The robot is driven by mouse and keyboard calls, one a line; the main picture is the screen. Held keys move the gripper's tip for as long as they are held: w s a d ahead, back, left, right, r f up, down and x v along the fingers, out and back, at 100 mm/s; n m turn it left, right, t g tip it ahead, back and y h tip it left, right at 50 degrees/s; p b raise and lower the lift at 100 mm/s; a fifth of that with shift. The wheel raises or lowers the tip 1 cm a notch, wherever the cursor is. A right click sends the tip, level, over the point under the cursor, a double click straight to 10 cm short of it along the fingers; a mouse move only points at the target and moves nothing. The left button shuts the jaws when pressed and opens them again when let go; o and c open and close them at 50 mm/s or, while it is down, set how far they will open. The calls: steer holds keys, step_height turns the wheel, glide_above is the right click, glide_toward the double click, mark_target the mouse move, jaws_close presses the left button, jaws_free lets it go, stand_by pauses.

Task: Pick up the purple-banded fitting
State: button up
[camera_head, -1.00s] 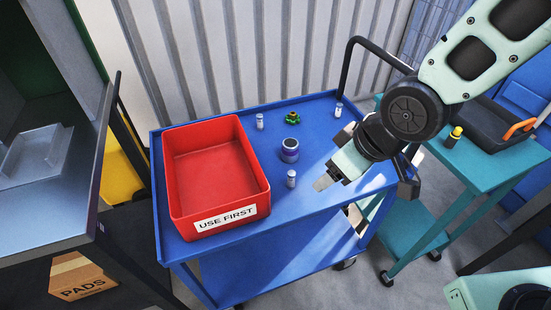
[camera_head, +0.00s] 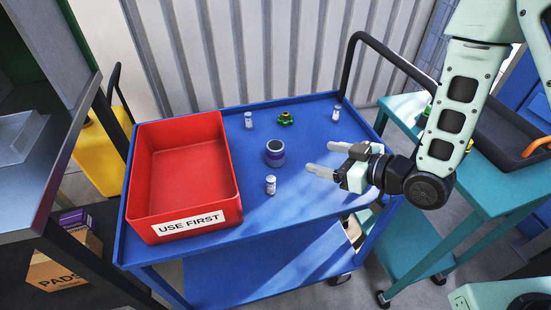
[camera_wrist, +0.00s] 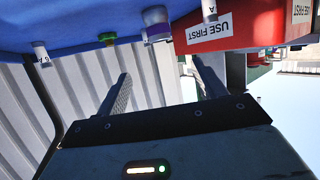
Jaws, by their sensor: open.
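The purple-banded fitting (camera_head: 275,153) is a short grey cylinder with a dark open top and a purple band. It stands upright on the blue cart top (camera_head: 300,205), right of the red bin. It also shows at the top of the wrist view (camera_wrist: 156,24). My gripper (camera_head: 313,158) is open and empty, to the right of the fitting and apart from it, with its two fingers pointing left toward it. In the wrist view the fingers (camera_wrist: 160,85) are spread with nothing between them.
A red bin (camera_head: 236,210) labelled USE FIRST fills the cart's left side. Small white vials stand around the fitting: one in front (camera_head: 270,185), one behind left (camera_head: 248,120), one at the back right (camera_head: 336,113). A green fitting (camera_head: 286,119) sits behind. A black handle (camera_head: 352,60) rises at the right.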

mark_target(277, 146)
steer(key=shift+f+b+x, duration=0.15)
steer(key=shift+b+x, duration=0.85)
steer(key=shift+b, duration=1.15)
steer(key=shift+f+b+x, duration=0.15)
steer(key=shift+b+x, duration=0.85)
steer(key=shift+b, duration=1.15)
steer(key=x, duration=0.5)
steer(key=shift+w+a+r, duration=0.1)
steer(key=shift+w+a, duration=0.15)
steer(key=shift+a, duration=0.1)
steer(key=shift+x, duration=3.25)
steer(key=c, duration=1.1)
